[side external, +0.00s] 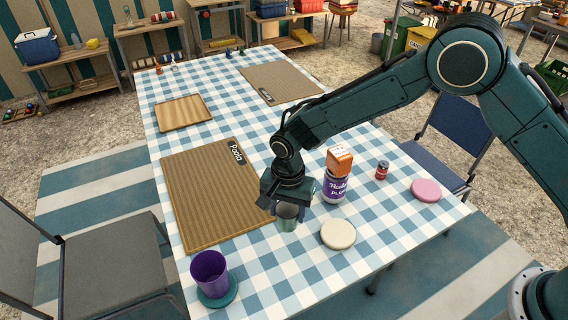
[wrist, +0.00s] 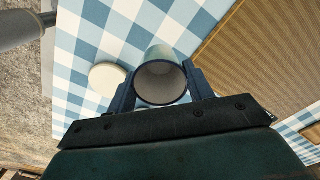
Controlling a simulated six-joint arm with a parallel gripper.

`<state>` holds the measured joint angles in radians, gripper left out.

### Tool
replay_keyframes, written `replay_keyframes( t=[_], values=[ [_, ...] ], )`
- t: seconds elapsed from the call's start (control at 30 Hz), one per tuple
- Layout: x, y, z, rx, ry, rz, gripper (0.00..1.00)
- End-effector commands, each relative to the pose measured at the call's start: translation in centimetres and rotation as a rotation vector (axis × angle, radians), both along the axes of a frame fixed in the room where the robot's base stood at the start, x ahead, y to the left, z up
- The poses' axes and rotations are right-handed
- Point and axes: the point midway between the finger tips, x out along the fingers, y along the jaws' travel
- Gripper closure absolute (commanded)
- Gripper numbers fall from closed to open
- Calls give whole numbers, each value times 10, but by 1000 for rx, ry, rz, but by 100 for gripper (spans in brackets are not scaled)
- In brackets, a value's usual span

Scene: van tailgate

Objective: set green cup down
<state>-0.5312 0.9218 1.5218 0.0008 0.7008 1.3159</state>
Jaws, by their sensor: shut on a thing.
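The green cup (side external: 287,217) is held between the fingers of my gripper (side external: 288,206), over the blue checked tablecloth near the table's front. In the wrist view, the cup (wrist: 161,82) shows its open rim towards the camera, with a finger of my gripper (wrist: 160,72) on each side. Whether its base touches the cloth I cannot tell. A cream round coaster (side external: 338,233) lies bare just right of the cup; it also shows in the wrist view (wrist: 107,77). A purple cup (side external: 209,269) stands on a teal coaster (side external: 217,294) at the front left. A pink coaster (side external: 425,190) lies bare at the right.
A purple-labelled jar (side external: 335,188) with an orange box (side external: 339,160) on top stands close behind my gripper. A small red can (side external: 382,170) stands further right. A brown ribbed mat (side external: 215,200) lies left. Clear cloth lies between the purple cup and cream coaster.

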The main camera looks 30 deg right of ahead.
Motion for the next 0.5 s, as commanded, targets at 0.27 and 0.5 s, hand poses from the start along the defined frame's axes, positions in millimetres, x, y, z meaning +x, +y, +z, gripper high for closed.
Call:
replay_keyframes(
  t=[0.27,0.5],
  values=[
    [1,0,-11,1,-2,0,72],
    [0,0,-24,0,0,0,72]
  ],
)
